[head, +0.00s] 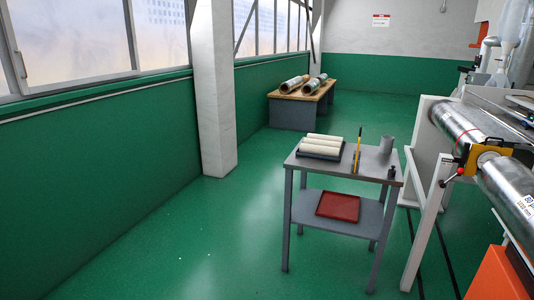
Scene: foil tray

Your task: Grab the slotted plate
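No plate with visible slots can be made out from here. A dark flat tray or plate (341,156) lies on top of a small grey two-level table (340,168) and bears several pale rolls (322,146). Whether it has slots cannot be told. A red shallow tray (338,206) lies on the table's lower shelf (370,213). Neither of my grippers is in view.
A roller machine (480,150) stands at the right. A pillar (213,90) rises left of centre. Green floor (190,250) is clear in front.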

